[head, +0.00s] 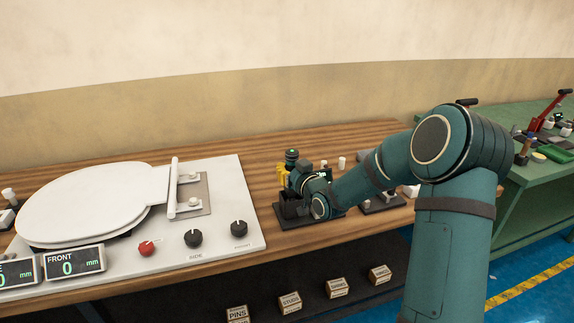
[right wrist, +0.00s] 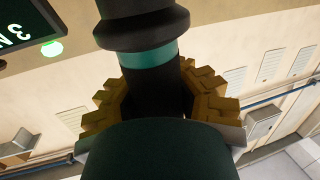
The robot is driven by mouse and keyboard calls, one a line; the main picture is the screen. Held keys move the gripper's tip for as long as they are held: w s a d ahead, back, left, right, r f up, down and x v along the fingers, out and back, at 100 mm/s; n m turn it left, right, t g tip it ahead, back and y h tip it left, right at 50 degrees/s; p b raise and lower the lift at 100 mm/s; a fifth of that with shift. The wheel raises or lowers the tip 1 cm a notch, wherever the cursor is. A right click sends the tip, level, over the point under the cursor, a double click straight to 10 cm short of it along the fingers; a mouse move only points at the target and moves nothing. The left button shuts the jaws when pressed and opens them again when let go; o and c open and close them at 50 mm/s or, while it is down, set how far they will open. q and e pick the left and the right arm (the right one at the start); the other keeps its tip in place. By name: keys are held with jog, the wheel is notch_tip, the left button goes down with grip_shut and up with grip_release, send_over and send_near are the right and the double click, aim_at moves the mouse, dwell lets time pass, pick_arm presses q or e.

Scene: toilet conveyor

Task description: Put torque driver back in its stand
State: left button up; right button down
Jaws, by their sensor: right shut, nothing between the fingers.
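The torque driver (head: 291,158), dark with a teal band, stands up at the gripper on the wooden bench in the head view. In the right wrist view the driver (right wrist: 140,35) fills the upper middle, its lower part hidden behind a dark green rounded form. My right gripper (head: 285,173) has yellow stepped fingers. They show on both sides of the driver's shaft in the right wrist view (right wrist: 165,100), but the jaws are shut and hold nothing. A black base with a dark block (head: 291,208), possibly the stand, sits just below, partly hidden by my arm. My left gripper is out of view.
A white toilet seat (head: 85,200) on a pale panel with knobs stands left of the gripper. A dark tray (head: 382,204) and small parts lie to its right. Labelled boxes (head: 290,303) sit under the bench. A green table (head: 545,170) stands farther right.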

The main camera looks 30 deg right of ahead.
jog(key=shift+f, duration=0.35)
jog(key=c, duration=1)
grip_release()
jog(key=shift+o, duration=0.2)
jog(key=shift+s+f, duration=0.1)
jog(key=shift+f, duration=0.05)
jog(key=s, duration=1.2)
jog(key=shift+r, duration=0.45)
jog(key=shift+w, duration=0.1)
